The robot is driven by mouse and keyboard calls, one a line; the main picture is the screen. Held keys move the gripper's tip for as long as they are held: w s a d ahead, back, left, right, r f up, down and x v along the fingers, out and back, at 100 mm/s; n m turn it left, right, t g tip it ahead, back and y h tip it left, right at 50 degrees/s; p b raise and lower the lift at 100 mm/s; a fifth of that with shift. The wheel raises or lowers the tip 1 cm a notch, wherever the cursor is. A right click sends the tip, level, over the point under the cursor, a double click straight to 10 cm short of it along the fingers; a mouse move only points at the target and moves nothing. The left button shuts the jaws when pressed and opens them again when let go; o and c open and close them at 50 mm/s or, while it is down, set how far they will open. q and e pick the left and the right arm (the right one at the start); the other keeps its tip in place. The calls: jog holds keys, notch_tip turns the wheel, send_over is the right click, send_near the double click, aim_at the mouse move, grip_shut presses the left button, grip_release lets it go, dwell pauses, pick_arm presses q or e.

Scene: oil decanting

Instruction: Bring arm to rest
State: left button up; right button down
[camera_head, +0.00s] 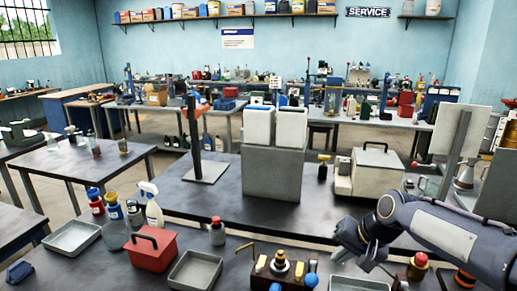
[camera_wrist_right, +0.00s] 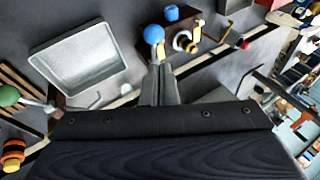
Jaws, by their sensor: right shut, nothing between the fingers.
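My right arm comes in from the right in the head view. Its gripper (camera_head: 352,258) hangs over the front bench, just right of a wooden block with several knobs (camera_head: 283,268). In the right wrist view the fingers (camera_wrist_right: 160,72) are together with nothing between them. Their tips appear near a blue ball-topped knob (camera_wrist_right: 154,34) beside the block; I cannot tell whether they touch it. A grey tray (camera_wrist_right: 78,60) lies to the left of the fingers in that view. My left gripper is in neither view.
A red toolbox (camera_head: 152,250), a spray bottle (camera_head: 151,205) and empty trays (camera_head: 196,270) stand on the front bench at left. Behind are a grey stand with two white containers (camera_head: 274,172) and a pale box with a handle (camera_head: 376,172). A red-topped item (camera_head: 418,266) stands below my forearm.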

jog(key=s+f+n+b, duration=0.1)
jog(key=s+f, duration=0.1)
jog(key=s, duration=1.1)
jog(key=s+f+n+t, duration=0.1)
jog(key=s+f+n, duration=0.1)
jog(key=s, duration=1.2)
jog(key=shift+f+b, duration=0.35)
jog(key=shift+f, duration=0.45)
jog(key=w+a+f+n+g+y+b, duration=0.1)
jog(key=w+a+f+y+b, duration=0.15)
jog(key=w+y+b, duration=0.3)
jog(key=w+a+f+n+y+b, duration=0.25)
jog(key=w+y+b, duration=0.2)
jog(key=w, duration=0.25)
jog(key=w+d+f+m+t+y+b, duration=0.1)
jog(key=w+d+f+t+b, duration=0.1)
jog(key=w, duration=0.5)
jog(key=w+d+f+m+t+y+b, duration=0.1)
jog(key=w+d+f+m+t+b, duration=0.1)
jog(key=w+d+t, duration=0.5)
jog(key=shift+w+d+f+t+b, duration=0.3)
jog(key=shift+d+f+b, duration=0.5)
jog(key=shift+d+b, duration=0.3)
